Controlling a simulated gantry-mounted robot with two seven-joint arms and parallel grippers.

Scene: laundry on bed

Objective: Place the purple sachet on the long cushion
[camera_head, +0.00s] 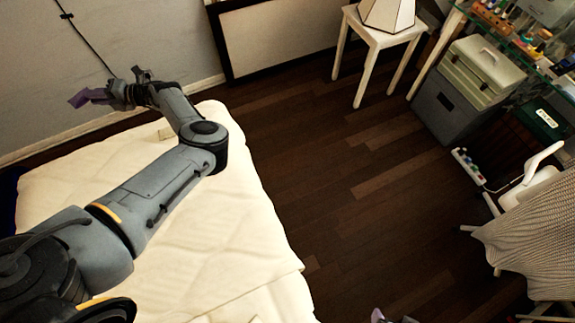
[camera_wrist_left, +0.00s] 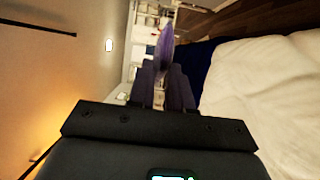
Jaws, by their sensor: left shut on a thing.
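My left gripper (camera_head: 97,94) is shut on the purple sachet (camera_head: 78,99), held out past the far left end of the bed, near the wall. In the left wrist view the sachet (camera_wrist_left: 163,48) stands out beyond the two dark fingertips, seen nearly edge-on. I cannot clearly pick out a long cushion in either view.
The bed (camera_head: 235,220) has a cream quilted cover, with a small pale piece (camera_head: 166,132) near its far end. Dark wooden floor (camera_head: 330,190) is open to its right. A white side table (camera_head: 376,38) with a lamp (camera_head: 388,14) and a draped chair (camera_head: 525,240) stand beyond.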

